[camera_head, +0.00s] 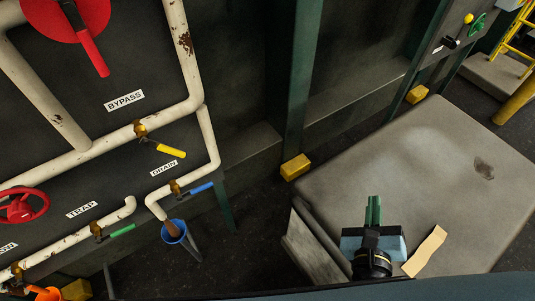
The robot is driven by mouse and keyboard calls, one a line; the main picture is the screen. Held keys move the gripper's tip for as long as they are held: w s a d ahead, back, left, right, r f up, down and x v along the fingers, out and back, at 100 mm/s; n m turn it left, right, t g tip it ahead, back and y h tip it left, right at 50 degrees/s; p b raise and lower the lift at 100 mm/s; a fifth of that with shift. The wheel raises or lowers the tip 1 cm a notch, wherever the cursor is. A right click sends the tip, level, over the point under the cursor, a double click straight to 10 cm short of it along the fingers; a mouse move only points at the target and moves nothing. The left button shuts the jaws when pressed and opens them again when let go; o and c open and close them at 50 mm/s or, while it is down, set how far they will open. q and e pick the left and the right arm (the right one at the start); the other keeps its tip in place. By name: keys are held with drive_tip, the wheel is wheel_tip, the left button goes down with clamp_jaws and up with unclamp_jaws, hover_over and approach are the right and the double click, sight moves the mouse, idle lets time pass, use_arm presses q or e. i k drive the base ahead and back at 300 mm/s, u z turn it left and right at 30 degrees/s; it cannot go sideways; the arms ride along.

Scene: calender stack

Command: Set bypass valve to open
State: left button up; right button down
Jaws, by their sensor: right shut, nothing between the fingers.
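The BYPASS label (124,100) is on the dark panel at the left. Below it, a brass valve body (140,129) sits on a cream pipe, with a yellow lever handle (170,150). The handle points right and slightly down, across the line of the pipe. My right gripper (373,203) has thin green fingers, shut together and empty. It shows over the grey block at the lower right, far from the yellow handle and touching no valve. My left gripper is not in view.
Near the yellow handle are a blue DRAIN handle (201,188), a green TRAP handle (122,230) and a red handwheel (22,206). A red lever (92,52) is above. A green post (302,75) stands between panel and grey block (400,150). A tan strip (425,250) lies on the block.

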sight(145, 142)
drive_tip(key=k, duration=0.7)
drive_tip(key=u, duration=1.35)
drive_tip(key=i, duration=0.5)
drive_tip(key=u, duration=0.05)
